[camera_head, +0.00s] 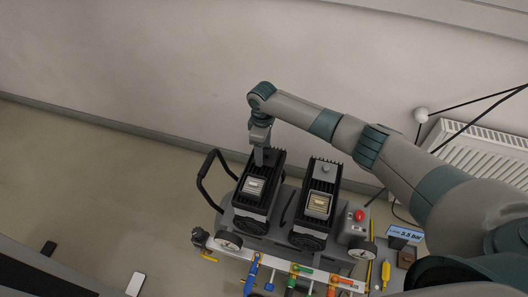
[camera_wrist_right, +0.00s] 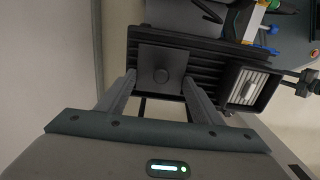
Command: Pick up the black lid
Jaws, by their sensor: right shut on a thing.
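The black lid (camera_wrist_right: 150,57) shows in the right wrist view as a flat dark square plate with a round knob on it. It is over the ribbed top of a black finned housing (camera_wrist_right: 205,52). My right gripper (camera_wrist_right: 158,88) has one finger on each side of the lid and is shut on it. In the head view my right gripper (camera_head: 261,157) is at the far end of the left finned housing (camera_head: 250,208); the lid is mostly hidden there. I cannot tell whether it touches the housing. My left gripper is not in view.
A second finned housing (camera_head: 325,186) with a small grey knob stands close to the right. A black handle (camera_head: 203,180) curves up on the left. A red button (camera_head: 360,215), gauges and coloured valves surround the front. A wall and radiator (camera_head: 490,150) are behind.

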